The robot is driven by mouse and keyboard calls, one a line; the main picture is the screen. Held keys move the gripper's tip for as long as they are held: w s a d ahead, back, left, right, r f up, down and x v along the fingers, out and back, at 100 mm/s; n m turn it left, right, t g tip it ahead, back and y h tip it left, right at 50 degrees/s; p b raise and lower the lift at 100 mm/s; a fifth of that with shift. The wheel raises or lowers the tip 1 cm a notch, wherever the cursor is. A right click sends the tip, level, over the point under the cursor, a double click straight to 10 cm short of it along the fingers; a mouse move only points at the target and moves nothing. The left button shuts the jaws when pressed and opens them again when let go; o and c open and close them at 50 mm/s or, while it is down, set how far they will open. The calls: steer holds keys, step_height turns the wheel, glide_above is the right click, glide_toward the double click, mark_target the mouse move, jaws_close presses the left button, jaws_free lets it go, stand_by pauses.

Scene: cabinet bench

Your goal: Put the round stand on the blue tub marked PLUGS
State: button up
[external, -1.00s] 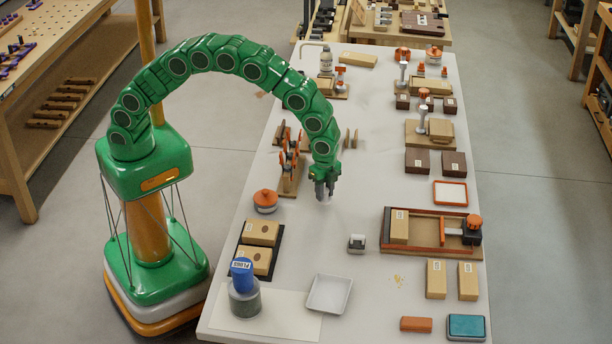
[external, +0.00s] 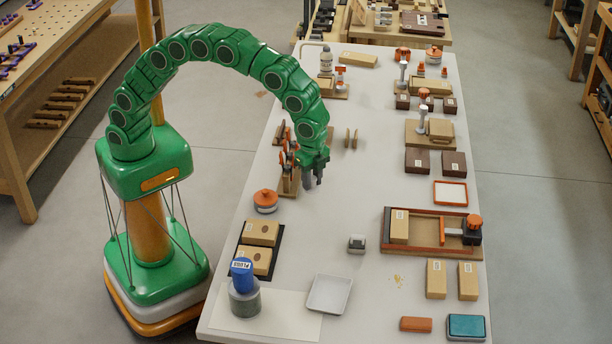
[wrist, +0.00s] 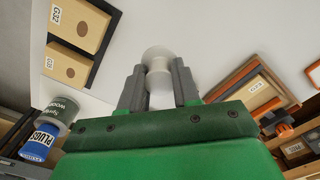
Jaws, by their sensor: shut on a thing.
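My gripper (external: 314,180) is above the left part of the table. In the wrist view its fingers (wrist: 159,88) are shut on a pale, spool-shaped round stand (wrist: 158,68) with a wide round end; its far end is partly hidden by the fingers. In the external view the stand barely shows against the white table. The blue tub marked PLUGS (external: 241,271) is at the near left, apart from my gripper. It appears to sit on top of a grey tub (external: 244,302). The blue tub also shows in the wrist view (wrist: 40,142), at the lower left.
Wood blocks (external: 261,233) on a dark tray stand behind the tubs. An orange-topped round pot (external: 265,200) and an upright rack (external: 289,172) are near my gripper. A white dish (external: 328,294) lies right of the tubs. The table's middle is mostly clear.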

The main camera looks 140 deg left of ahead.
steer(key=w+d+r, duration=0.1)
steer(key=d+r, duration=0.5)
steer(key=d, duration=0.5)
steer(key=w+d+r, duration=0.1)
steer(key=d+r, duration=0.4)
steer(key=d, duration=0.7)
steer(key=d+r, duration=0.6)
steer(key=d, duration=0.5)
glide_above(241, 265)
steer(key=shift+s+f, duration=0.2)
steer(key=shift+f, duration=4.7)
steer(key=shift+w+f, duration=0.25)
steer(key=shift+f, duration=1.55)
steer(key=shift+f, duration=0.1)
steer(key=o, duration=1)
